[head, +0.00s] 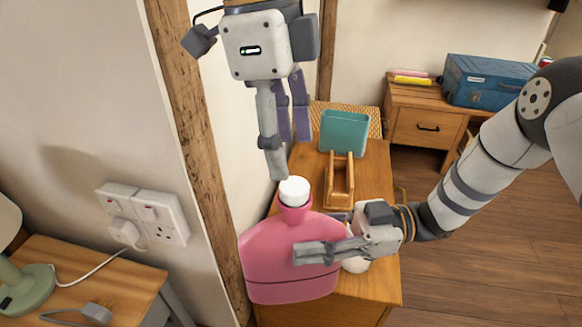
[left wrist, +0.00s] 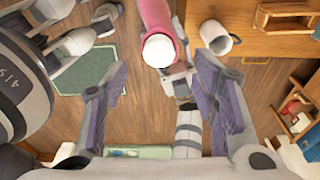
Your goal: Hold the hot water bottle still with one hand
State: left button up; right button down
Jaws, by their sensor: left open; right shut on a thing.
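The pink hot water bottle (head: 280,265) stands upright at the near-left end of the wooden table, its white cap (head: 294,190) on its neck. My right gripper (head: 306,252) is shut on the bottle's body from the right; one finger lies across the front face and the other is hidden. My left gripper (head: 289,158) is open and empty, pointing down just above the cap. In the left wrist view the cap (left wrist: 159,50) shows between and beyond the spread fingers, apart from both, with the pink neck (left wrist: 157,16) above it.
A wooden stand (head: 350,185) and a teal container (head: 343,134) are behind the bottle. A white mug (left wrist: 214,38) is beside it. A wall post (head: 195,130) runs close on the left. A desk with a blue toolbox (head: 486,82) is at the back right.

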pick_arm(q)
notch_tip(320, 180, up, 6)
jog(key=shift+a+r, duration=0.15)
jog(key=shift+a, duration=0.3)
jog(key=shift+w, duration=0.15)
jog(key=s+d+f+g+h, duration=0.1)
jog(key=s+d+f, duration=0.3)
jog(key=s+f, duration=0.65)
jog(key=s+a+f+n+g+h, duration=0.1)
jog(key=s+f+n, duration=0.25)
jog(key=f, duration=0.45)
jog(key=s+a+f+n+g+h, duration=0.15)
jog(key=f+n, duration=0.25)
jog(key=f, duration=0.5)
jog(key=s+a+f+n+g+h, duration=0.1)
jog(key=s+f+n, duration=0.3)
jog(key=f, duration=0.4)
jog(key=s+a+f+n+t+y, duration=0.1)
jog(key=s+a+f+n+y, duration=0.2)
jog(key=a, duration=0.8)
jog(key=s+a+f+n+t+y, duration=0.1)
jog(key=s+a+f+n+y, duration=0.2)
jog(key=s+a+f+n, duration=0.4)
jog(key=s+a+f, duration=0.1)
jog(key=a+f, duration=0.1)
jog(key=a, duration=0.3)
jog(key=shift+s+a+t, duration=0.3)
jog(key=shift+s+t, duration=0.05)
